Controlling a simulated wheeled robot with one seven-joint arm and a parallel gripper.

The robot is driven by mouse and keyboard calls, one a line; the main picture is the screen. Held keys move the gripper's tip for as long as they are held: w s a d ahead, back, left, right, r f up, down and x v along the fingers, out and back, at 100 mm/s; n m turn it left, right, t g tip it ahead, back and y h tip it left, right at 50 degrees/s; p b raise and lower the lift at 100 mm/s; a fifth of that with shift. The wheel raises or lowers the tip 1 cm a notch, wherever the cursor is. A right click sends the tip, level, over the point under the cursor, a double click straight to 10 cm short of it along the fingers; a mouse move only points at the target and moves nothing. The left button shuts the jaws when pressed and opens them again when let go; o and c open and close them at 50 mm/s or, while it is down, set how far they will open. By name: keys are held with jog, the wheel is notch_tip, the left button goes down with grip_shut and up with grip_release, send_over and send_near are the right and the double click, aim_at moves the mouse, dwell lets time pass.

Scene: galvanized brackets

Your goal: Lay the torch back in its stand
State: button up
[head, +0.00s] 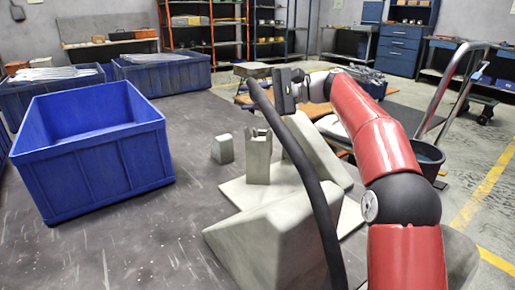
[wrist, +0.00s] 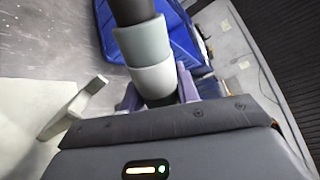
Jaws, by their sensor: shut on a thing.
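The torch (wrist: 148,62) shows in the wrist view as a thick cylinder with black, grey and pale bands, running out of the top edge. My gripper (wrist: 160,96) is shut on it, with a finger on each side. In the head view my gripper (head: 283,92) is raised above and behind the stand. The notch is empty. The torch's far end is out of the wrist view, and I cannot make out its body clearly in the head view.
A black hose (head: 305,165) curves from near my gripper down to the front. Sloped grey blocks (head: 262,235) stand beside the post. A blue bin (head: 95,150) stands left, and a dark bucket (head: 427,160) right. Bare tabletop (head: 110,245) lies at front left.

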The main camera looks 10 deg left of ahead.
notch_tip(320, 180, down, 9)
jog(key=shift+b, duration=0.45)
jog(key=o, duration=1)
